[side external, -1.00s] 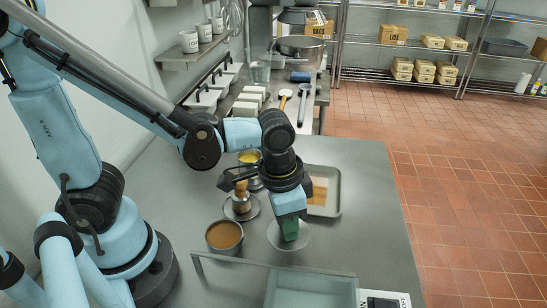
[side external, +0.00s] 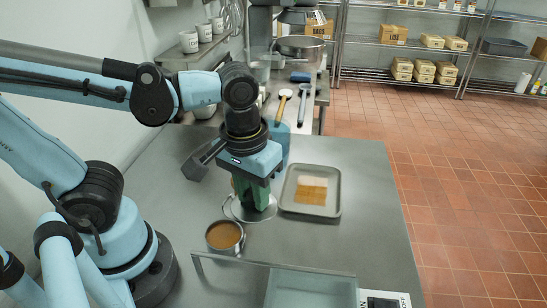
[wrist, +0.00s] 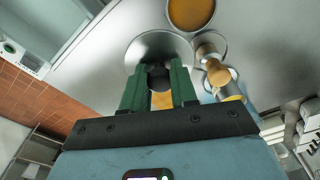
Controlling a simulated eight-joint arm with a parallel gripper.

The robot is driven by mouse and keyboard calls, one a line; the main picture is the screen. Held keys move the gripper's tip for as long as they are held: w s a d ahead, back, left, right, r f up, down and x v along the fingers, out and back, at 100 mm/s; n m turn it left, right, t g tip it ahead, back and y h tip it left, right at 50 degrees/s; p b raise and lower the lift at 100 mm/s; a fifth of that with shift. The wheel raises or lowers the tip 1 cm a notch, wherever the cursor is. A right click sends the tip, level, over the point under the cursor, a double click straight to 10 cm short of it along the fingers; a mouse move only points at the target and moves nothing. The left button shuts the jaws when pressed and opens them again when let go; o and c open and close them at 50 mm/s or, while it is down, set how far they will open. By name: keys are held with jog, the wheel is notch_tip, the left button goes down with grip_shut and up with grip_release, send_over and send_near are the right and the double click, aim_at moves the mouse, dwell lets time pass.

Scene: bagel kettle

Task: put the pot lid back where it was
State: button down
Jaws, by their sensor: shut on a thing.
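My gripper (side external: 254,205) has green fingers and is shut on the dark knob (wrist: 158,77) of the silver pot lid (side external: 236,212). The lid's round disc (wrist: 150,45) shows beyond the fingers in the wrist view. It appears to be held above the table, but the gap is hard to judge. A small metal pot with brown contents (side external: 224,236) stands uncovered just in front of and left of the lid in the side view. It also shows at the top of the wrist view (wrist: 192,12).
A wooden-handled item (wrist: 208,52) stands close beside the lid in the wrist view. A grey tray (side external: 287,194) with pale and orange pieces lies right of the gripper.

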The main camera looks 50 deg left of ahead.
jog(key=s+a+n+y, duration=0.1)
jog(key=s+a+n, duration=0.35)
jog(key=n, duration=0.45)
jog(key=shift+s+d+f, duration=0.1)
jog(key=shift+d+f, duration=0.05)
jog(key=shift+f, duration=1.8)
jog(key=shift+s+d+f, duration=0.1)
jog(key=shift+f, duration=1.8)
jog(key=shift+f, duration=0.25)
jog(key=shift+f, duration=0.1)
jog(key=c, duration=0.9)
grip_release()
